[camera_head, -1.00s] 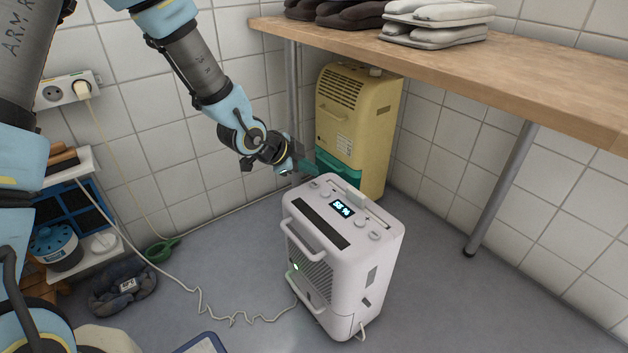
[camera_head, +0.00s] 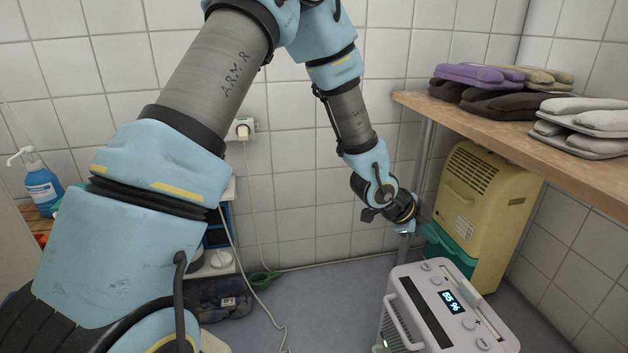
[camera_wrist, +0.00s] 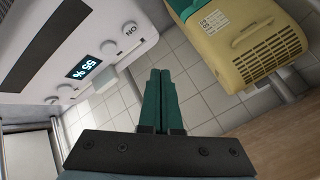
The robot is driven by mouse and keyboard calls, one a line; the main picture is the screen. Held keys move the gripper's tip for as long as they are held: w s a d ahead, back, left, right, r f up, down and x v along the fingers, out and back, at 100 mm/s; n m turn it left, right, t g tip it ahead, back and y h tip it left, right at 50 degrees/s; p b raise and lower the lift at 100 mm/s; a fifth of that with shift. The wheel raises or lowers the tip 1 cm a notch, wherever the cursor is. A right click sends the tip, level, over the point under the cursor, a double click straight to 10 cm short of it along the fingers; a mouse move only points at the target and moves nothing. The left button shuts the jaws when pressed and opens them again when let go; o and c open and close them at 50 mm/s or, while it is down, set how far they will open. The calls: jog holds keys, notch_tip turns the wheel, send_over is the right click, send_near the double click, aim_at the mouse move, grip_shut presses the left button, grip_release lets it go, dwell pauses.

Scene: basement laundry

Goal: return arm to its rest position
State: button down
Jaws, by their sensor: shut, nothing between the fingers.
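My gripper (camera_head: 405,229) hangs at the end of my raised, bent arm, left of the yellow dehumidifier and beyond the back of the white one in the head view. In the wrist view its two green fingers (camera_wrist: 160,100) lie together, shut with nothing between them. The white dehumidifier (camera_head: 430,310) stands on the floor with a lit display reading about 55 %. It also shows at the upper left of the wrist view (camera_wrist: 110,25). The yellow dehumidifier (camera_head: 487,205) with a green lower part stands behind it, and shows at the upper right of the wrist view (camera_wrist: 240,40).
A wooden table (camera_head: 520,135) with folded stacks of cloth (camera_head: 590,122) is at the right; its metal leg (camera_head: 421,170) is close to my gripper. A wall socket (camera_head: 243,127) with a cord is behind my arm. A blue bottle (camera_head: 42,185) stands at the left.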

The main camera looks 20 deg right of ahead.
jog(key=w+a+r+n+t+y, duration=0.25)
jog(key=w+a+n, duration=0.3)
jog(key=a, duration=0.65)
jog(key=w+a+r+n+t+y, duration=0.1)
jog(key=w+a+r+n+y, duration=0.15)
jog(key=w+a+n, duration=0.6)
jog(key=s+a+r+n+g+y, duration=0.15)
jog(key=s+a+n, duration=0.25)
jog(key=a, duration=0.5)
jog(key=s+a+r+n+y, duration=0.1)
jog(key=s+a+r+n, duration=0.2)
jog(key=a, duration=0.6)
jog(key=s+a+r+n+g+y, duration=0.15)
jog(key=s+a+n, duration=0.3)
jog(key=a, duration=0.55)
notch_tip(320, 180, up, 33)
jog(key=w+p, duration=0.1)
jog(key=p, duration=3.3)
jog(key=shift+w+d+f+t, duration=0.15)
jog(key=shift+d+t, duration=0.15)
jog(key=shift+t, duration=0.05)
jog(key=shift+d, duration=0.1)
